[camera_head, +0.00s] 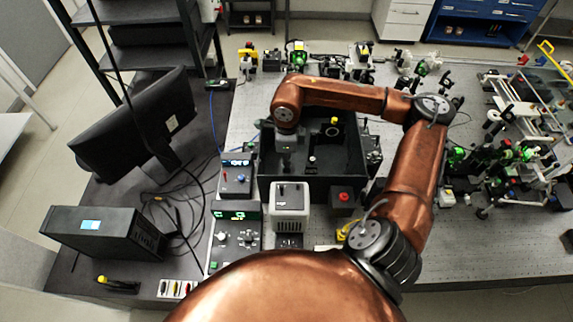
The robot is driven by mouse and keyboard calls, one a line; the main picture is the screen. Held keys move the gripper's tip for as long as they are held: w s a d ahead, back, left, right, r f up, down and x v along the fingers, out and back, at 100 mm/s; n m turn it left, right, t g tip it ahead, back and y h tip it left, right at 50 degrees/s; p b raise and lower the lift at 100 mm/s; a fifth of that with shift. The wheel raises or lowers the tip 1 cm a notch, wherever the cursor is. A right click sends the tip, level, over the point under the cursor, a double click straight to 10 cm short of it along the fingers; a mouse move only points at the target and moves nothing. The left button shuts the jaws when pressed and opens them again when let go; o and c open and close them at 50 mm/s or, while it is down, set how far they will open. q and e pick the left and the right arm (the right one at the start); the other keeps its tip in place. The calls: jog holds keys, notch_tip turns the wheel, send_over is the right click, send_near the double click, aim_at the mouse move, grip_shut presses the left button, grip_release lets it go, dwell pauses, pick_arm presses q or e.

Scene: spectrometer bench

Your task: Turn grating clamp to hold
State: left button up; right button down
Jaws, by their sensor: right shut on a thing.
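My right arm comes in from the right and bends down over an open black box (355,138) on the optical bench. My right gripper (286,158) points down inside the left part of this box. It is shut on a small part there, which I take to be the grating clamp; the gripper hides it, and its turn angle cannot be told. A round mount with a yellow mark (334,128) and a small post (312,160) stand in the box to the right of the gripper. My left gripper is not in view.
A white-grey unit (290,200) and a box with a red button (344,196) stand in front of the black box. Control units (236,230) stand to the left. A monitor (130,125) stands farther left. Crowded optics (500,155) fill the right; the bench's front right (490,255) is clear.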

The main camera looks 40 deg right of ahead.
jog(key=shift+m+b, duration=0.55)
jog(key=shift+m, duration=0.65)
jog(key=c, duration=1.8)
grip_release()
jog(key=shift+c, duration=0.2)
jog(key=shift+r, duration=0.1)
notch_tip(320, 180, up, 12)
